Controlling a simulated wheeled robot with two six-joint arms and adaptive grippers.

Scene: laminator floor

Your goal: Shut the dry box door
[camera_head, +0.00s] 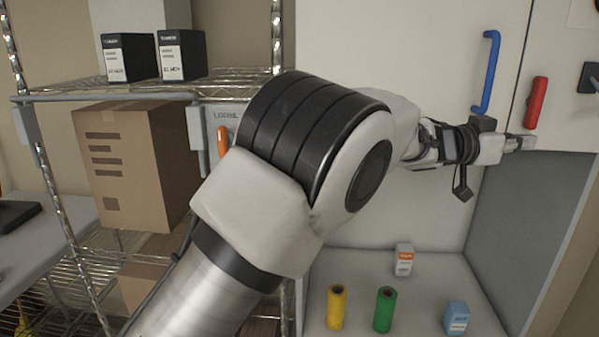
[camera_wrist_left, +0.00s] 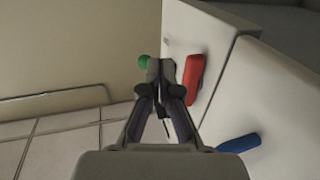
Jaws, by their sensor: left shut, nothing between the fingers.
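White cabinet panels fill the right of the head view, one with a blue handle (camera_head: 487,72) and one beside it with a red handle (camera_head: 536,102). I cannot tell which panel is the dry box door. My left gripper (camera_head: 528,143) is shut and empty, just below the red handle. In the left wrist view the fingertips (camera_wrist_left: 161,72) appear beside the red handle (camera_wrist_left: 193,77); contact cannot be told. The blue handle (camera_wrist_left: 238,143) is lower right there, and a green knob (camera_wrist_left: 143,62) shows past the fingers. My left forearm hides part of the cabinet. My right gripper is out of view.
Below the panels, a yellow spool (camera_head: 336,307), a green spool (camera_head: 384,309), a blue box (camera_head: 456,318) and a white-orange box (camera_head: 404,259) stand on a pale surface. A wire rack (camera_head: 150,86) with a cardboard box (camera_head: 135,165) is at left.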

